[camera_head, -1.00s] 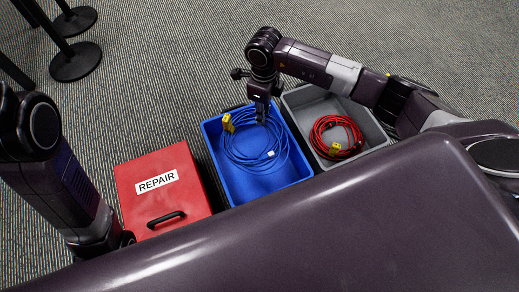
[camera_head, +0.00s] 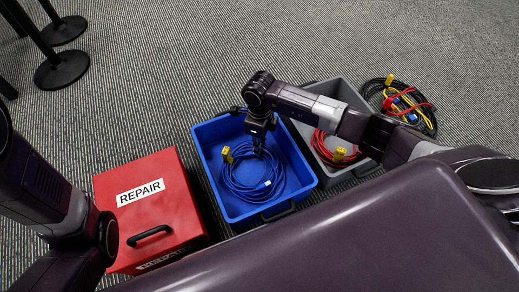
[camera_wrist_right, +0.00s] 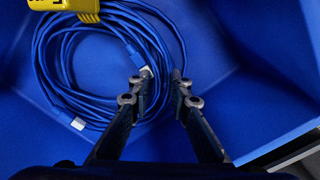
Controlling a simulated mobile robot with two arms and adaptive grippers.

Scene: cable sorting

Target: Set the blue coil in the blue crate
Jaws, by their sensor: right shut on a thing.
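The blue coil (camera_head: 252,184), with a yellow tag, is inside the blue crate (camera_head: 306,158). In the right wrist view the coil (camera_wrist_right: 62,98) shows against the crate's blue inside (camera_wrist_right: 235,105). My right gripper (camera_head: 258,148) points down into the crate. In the wrist view its fingers (camera_wrist_right: 162,78) close around cable strands at one side of the coil. I cannot tell whether the whole coil rests on the crate floor. My left arm stands at the left edge of the head view, with its gripper out of sight.
A grey crate (camera_head: 345,92) with a red coil (camera_head: 330,148) stands to the right of the blue one. A red REPAIR box (camera_head: 165,205) stands to the left. Mixed cables (camera_head: 410,105) lie on the carpet beyond the grey crate. Black post bases (camera_head: 62,70) stand at top left.

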